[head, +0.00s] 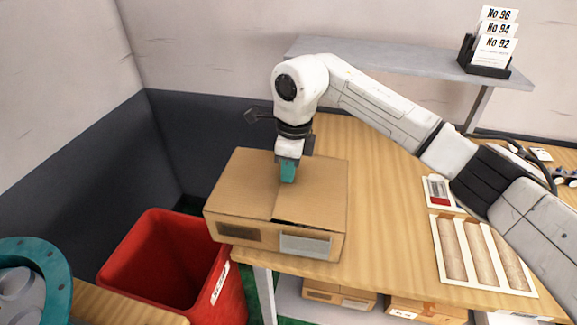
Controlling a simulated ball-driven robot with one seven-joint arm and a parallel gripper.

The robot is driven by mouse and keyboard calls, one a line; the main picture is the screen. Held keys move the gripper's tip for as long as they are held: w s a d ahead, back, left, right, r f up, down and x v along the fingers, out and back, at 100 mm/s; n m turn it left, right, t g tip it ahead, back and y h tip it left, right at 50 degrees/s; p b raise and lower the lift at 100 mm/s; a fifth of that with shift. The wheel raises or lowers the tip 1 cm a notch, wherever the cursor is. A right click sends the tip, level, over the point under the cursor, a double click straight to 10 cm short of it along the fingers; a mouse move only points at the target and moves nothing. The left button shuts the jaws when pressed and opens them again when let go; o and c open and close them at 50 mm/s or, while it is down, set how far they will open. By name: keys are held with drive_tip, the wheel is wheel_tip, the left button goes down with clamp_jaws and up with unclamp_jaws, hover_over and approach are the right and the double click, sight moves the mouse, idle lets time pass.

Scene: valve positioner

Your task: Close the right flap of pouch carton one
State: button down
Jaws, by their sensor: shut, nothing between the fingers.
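A brown carton (271,236) stands at the left edge of the wooden table, with a dark label and a pale label on its front. Its left flap (240,182) lies flat across the top. Its right flap (320,192) lies nearly flat too, with a thin dark gap under its front edge. My gripper (288,176) points down at the middle of the top, near the seam between the flaps. Its teal fingers are shut and empty, at or just above the cardboard. I cannot tell whether they touch it. The gripper hides part of the seam.
A red bin (160,255) stands left of the carton, below table height. A slotted tray (483,252) and a small holder with a red item (439,191) lie to the right. A grey shelf (400,58) with number cards (495,45) stands behind. The table between carton and tray is clear.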

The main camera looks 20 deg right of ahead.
drive_tip(key=shift+w+a+f+b, duration=0.15)
drive_tip(key=shift+f+b, duration=0.25)
drive_tip(key=shift+f, duration=0.45)
drive_tip(key=shift+r, duration=0.1)
